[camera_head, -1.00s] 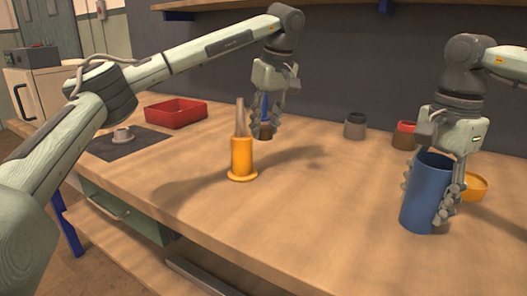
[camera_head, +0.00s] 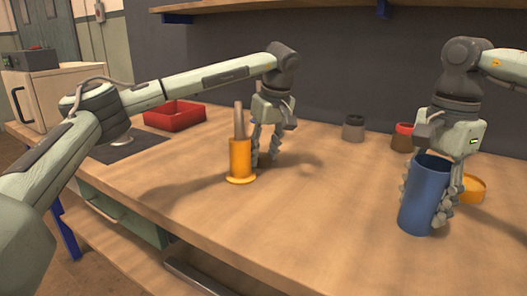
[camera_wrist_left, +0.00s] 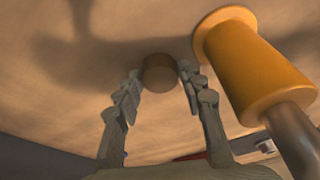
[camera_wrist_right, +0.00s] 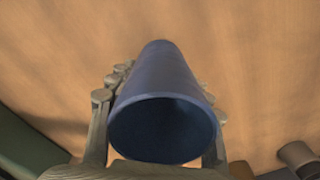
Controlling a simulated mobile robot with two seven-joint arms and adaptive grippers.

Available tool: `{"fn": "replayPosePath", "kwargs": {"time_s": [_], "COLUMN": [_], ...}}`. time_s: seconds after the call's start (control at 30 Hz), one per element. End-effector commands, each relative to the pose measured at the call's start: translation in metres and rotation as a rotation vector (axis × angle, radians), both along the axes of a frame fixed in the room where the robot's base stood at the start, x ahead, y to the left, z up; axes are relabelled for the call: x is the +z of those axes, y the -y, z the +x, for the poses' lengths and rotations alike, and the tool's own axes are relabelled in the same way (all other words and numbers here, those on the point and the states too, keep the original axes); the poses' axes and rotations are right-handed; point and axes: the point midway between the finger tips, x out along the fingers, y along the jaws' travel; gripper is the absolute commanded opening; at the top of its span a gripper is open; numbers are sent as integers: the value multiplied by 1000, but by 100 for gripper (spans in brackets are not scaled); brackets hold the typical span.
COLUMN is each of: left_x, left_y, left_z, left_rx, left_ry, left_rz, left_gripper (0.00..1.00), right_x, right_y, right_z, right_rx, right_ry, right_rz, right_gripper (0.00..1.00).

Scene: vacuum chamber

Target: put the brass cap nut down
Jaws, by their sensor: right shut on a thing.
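A small brown round piece (camera_wrist_left: 159,73), which looks like the brass cap nut, lies between the fingertips of my left gripper (camera_wrist_left: 160,78) in the left wrist view. The fingers stand on either side of it, spread apart. In the head view my left gripper (camera_head: 265,162) is low at the table, just right of the orange flanged cylinder, and the brown piece is hard to make out. My right gripper (camera_head: 432,190) is shut on a blue cylinder (camera_head: 424,205), upright at the table; its open mouth (camera_wrist_right: 162,128) faces the right wrist camera.
The orange flanged cylinder (camera_head: 240,160) with a grey shaft stands close beside my left fingers. A red tray (camera_head: 175,117) and dark mat (camera_head: 125,148) are at left. A grey cup (camera_head: 353,128), a red-topped brown cup (camera_head: 402,138) and a yellow dish (camera_head: 472,188) are at right. The front middle is clear.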

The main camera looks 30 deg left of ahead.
Motion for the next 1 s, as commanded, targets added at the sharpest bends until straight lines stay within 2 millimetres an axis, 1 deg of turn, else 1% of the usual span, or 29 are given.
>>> {"fn": "replayPosePath", "kwargs": {"time_s": [0.03, 0.1, 0.37, 0.47, 0.57, 0.8, 0.9, 1.0], "left_x": [-1, -1, 0, 5, 18, 68, 87, 103], "left_y": [0, 0, 0, 0, 3, 17, 21, 25], "left_z": [0, 0, 0, 0, -1, -6, -9, -11], "left_rx": [0, 0, 0, 0, 0, -1, -1, -1], "left_ry": [0, 0, 0, 2, 4, 5, 3, 2], "left_rz": [0, 0, 0, 0, -1, -1, 1, 1], "left_gripper": [48, 56, 56, 56, 56, 56, 56, 56], "right_x": [-5, -5, -5, -5, -5, -5, -5, -5], "right_y": [1, 0, 0, 0, 0, 0, 0, 1], "right_z": [-1, -1, -1, -1, -1, -1, -1, -1], "right_rx": [0, 0, 0, 0, 0, 0, 0, 0], "right_ry": [-6, -6, -6, -6, -6, -6, -6, -6], "right_rz": [-4, -4, -4, -4, -4, -4, -4, -4], "right_gripper": [14, 14, 14, 14, 14, 14, 14, 14]}}
